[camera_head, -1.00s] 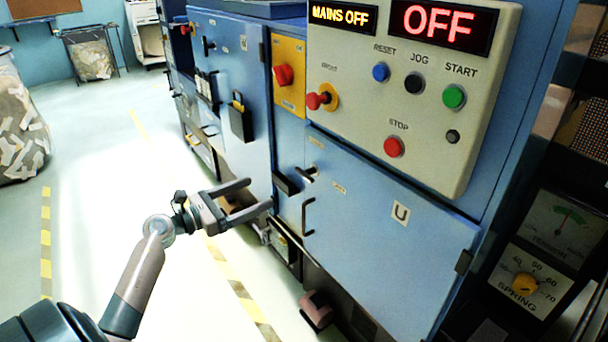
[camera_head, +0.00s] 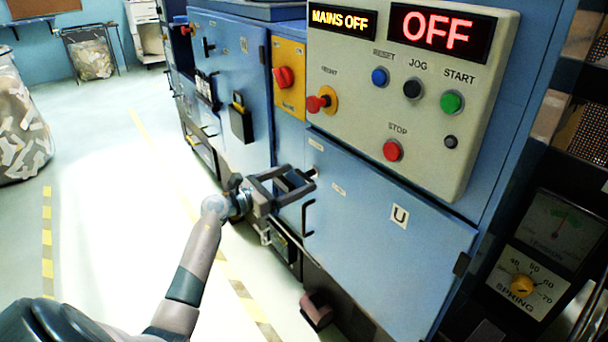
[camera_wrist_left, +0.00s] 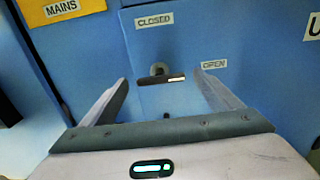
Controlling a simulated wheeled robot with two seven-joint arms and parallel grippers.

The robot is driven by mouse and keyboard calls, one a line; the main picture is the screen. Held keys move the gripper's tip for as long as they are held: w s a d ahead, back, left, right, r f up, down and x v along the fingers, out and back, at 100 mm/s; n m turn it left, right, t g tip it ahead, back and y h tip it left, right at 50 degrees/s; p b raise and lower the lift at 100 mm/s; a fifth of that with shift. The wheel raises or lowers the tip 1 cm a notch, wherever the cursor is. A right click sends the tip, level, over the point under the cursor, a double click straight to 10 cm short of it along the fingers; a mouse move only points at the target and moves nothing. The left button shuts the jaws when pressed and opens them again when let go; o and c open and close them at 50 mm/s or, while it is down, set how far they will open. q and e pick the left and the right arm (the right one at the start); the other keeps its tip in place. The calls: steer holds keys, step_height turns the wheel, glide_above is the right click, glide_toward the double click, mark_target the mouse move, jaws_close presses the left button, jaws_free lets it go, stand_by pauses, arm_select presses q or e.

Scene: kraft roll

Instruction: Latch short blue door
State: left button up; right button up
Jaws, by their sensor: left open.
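The short blue door (camera_head: 385,235) is the low panel marked "U" under the control box, and it looks about flush with the cabinet. Its latch (camera_wrist_left: 160,76) shows in the left wrist view as a dark bar lying crosswise on a round hub. A "CLOSED" label (camera_wrist_left: 154,20) is above it and an "OPEN" label (camera_wrist_left: 213,65) to its right. My left gripper (camera_head: 301,177) is open at the door's upper left corner. In the wrist view its fingers (camera_wrist_left: 162,82) stand either side of the latch, with gaps on both sides. My right gripper is not in view.
A dark pull handle (camera_head: 307,218) is on the door just below my gripper. The control box (camera_head: 420,100) with several buttons overhangs the door. A yellow mains panel (camera_head: 289,78) with a red knob is above left.

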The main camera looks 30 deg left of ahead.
mark_target(302, 176)
arm_select(q)
steer(key=shift+x, duration=1.95)
steer(key=shift+s, duration=0.1)
steer(key=c, duration=1.1)
